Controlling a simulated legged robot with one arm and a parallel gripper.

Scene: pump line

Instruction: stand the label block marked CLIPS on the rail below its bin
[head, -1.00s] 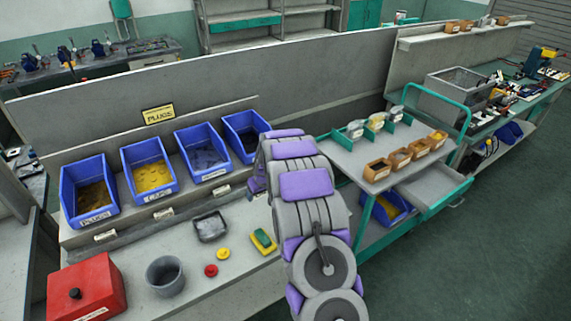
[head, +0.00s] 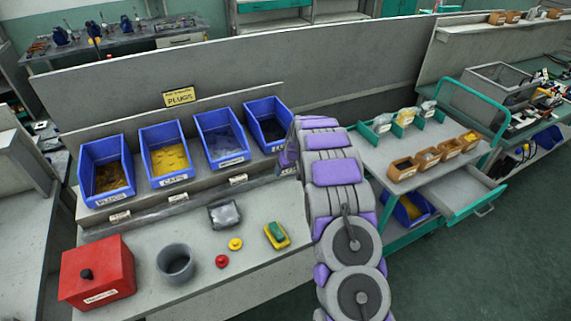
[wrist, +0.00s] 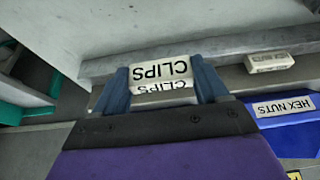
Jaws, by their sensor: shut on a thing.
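In the wrist view, my gripper (wrist: 160,85) is shut on the white label block marked CLIPS (wrist: 160,72), with one blue-grey finger at each end. Its lettering appears upside down, on two faces. The grey rail (wrist: 225,78) runs behind the block; I cannot tell whether they touch. A blue bin labelled HEX NUTS (wrist: 285,107) is at the right. In the head view, several blue bins (head: 222,137) stand in a row above the rail (head: 150,208). My arm hides the gripper, the block and the area right of the fourth bin (head: 268,122).
Other white label blocks stand on the rail, such as the left one (head: 120,216). A red box (head: 97,273), grey cup (head: 175,263), red button (head: 221,261) and yellow-green item (head: 276,235) occupy the bench. A green trolley (head: 415,180) is right of my arm.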

